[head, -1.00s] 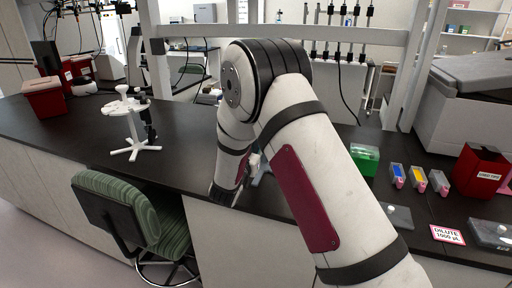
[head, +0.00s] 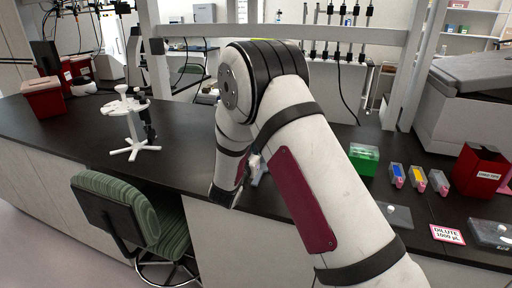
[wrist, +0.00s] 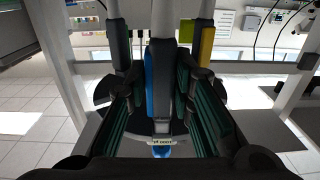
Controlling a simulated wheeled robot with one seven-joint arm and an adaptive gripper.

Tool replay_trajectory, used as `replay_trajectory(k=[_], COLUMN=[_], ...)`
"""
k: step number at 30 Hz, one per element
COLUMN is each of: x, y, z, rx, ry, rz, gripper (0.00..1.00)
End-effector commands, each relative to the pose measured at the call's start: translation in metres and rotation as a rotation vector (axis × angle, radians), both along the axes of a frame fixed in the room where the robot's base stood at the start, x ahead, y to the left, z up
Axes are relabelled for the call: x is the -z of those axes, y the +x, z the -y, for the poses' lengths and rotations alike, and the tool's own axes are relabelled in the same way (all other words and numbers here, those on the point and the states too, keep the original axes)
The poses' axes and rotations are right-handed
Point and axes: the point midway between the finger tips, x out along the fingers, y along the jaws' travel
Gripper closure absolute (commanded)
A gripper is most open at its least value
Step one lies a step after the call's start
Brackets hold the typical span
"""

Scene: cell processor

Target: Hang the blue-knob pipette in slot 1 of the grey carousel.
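In the wrist view a pipette with a blue side strip (wrist: 151,85), a blue knob (wrist: 162,152) and a small white label lies between the teal-padded fingers of my gripper (wrist: 163,95). The fingers are close on both sides of it; whether they touch it is unclear. In the head view my gripper (head: 223,194) is low over the counter's front edge, partly hidden by my arm. A pale carousel-like stand (head: 132,112) with a round top and splayed feet stands on the counter at left. Its slot numbers cannot be read.
In the wrist view a yellow-striped pipette (wrist: 207,47) and a dark one (wrist: 118,45) flank the blue one closely. A green box (head: 364,159), a red bin (head: 479,170) and small colored boxes stand at right. A green chair (head: 120,210) is in front of the counter.

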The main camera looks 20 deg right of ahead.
Motion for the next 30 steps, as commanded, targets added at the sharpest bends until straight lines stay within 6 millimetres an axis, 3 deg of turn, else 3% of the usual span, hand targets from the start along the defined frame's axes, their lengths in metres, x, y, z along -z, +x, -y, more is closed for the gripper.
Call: replay_trajectory(k=[1, 3, 14, 30], x=[0.002, 0.002, 0.001, 0.001], y=[-0.001, 0.000, -0.004, -0.081], z=[0.000, -0.001, -0.003, -0.058], rx=[-0.001, -0.001, -0.002, -0.004], ry=[0.001, 0.001, 0.000, 0.000], rz=[-0.005, -0.004, -0.002, -0.003], gripper=[0.65, 0.56, 0.56, 0.56])
